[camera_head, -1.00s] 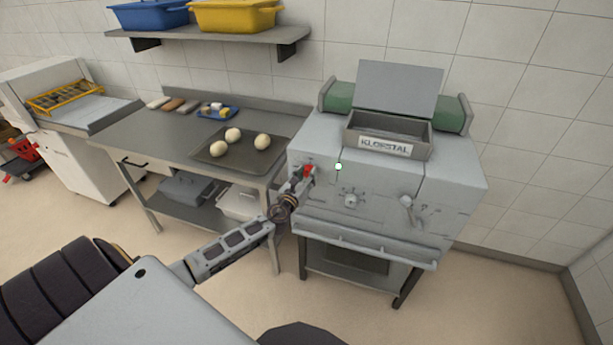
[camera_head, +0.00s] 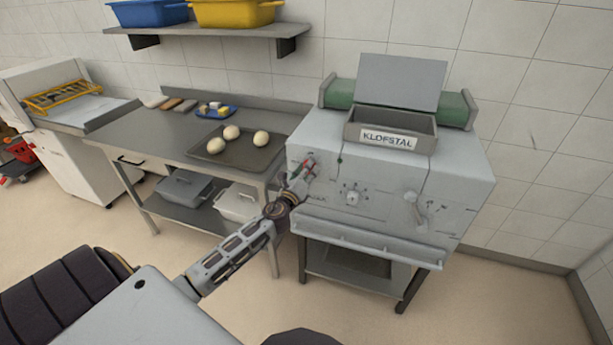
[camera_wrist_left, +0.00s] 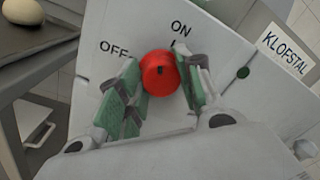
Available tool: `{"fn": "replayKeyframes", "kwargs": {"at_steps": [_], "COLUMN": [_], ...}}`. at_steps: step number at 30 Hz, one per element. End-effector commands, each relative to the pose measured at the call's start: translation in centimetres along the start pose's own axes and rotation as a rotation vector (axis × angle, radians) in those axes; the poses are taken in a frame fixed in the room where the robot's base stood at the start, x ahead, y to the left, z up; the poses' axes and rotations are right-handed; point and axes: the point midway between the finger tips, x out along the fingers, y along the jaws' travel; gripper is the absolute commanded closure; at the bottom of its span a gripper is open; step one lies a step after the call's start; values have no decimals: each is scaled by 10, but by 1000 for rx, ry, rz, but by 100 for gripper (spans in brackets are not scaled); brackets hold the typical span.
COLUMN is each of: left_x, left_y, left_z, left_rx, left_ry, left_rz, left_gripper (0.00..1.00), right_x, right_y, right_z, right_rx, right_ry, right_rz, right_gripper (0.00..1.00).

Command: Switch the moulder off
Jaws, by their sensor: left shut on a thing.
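The moulder (camera_head: 460,180) is the grey machine with the KLOFSTAL label, at the right in the head view. Its red knob (camera_wrist_left: 160,72) sits among ON and OFF markings on the front panel. A small dark mark shows on the knob; I cannot tell for sure which word it points to. My left gripper (camera_head: 304,171) is at the panel's left end, its green-padded fingers shut around the knob in the left wrist view. A small round lamp (camera_wrist_left: 242,72) beside the knob looks dark green, unlit. My right gripper is not in view.
A steel table (camera_head: 150,128) stands left of the moulder, with a dark tray (camera_head: 240,153) of dough balls. A white dial (camera_head: 353,197) and a lever (camera_head: 416,210) are farther right on the panel. A rail (camera_head: 370,243) runs along the front below.

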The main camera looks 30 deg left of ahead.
Motion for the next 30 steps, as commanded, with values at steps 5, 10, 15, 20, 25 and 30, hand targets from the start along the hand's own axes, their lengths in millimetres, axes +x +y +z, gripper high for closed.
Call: {"fn": "replayKeyframes", "kwargs": {"at_steps": [5, 10, 15, 20, 25, 30], "left_x": [0, 0, 0, 0, 0, 0], "left_y": [2, 2, 1, 1, 1, 1], "left_z": [-2, -2, -2, -2, -2, -2], "left_rx": [-170, -331, -493, -642, -786, -894], "left_ry": [-14, -27, -39, -51, -61, -69], "left_rz": [-3, -3, -6, -7, -9, -9], "left_gripper": [88, 88, 88, 88, 88, 88], "right_x": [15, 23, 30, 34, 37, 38], "right_y": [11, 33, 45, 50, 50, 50], "right_z": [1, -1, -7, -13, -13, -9], "right_rx": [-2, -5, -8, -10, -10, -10], "right_ry": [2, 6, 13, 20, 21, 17], "right_rz": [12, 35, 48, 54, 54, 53], "right_gripper": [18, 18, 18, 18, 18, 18]}}
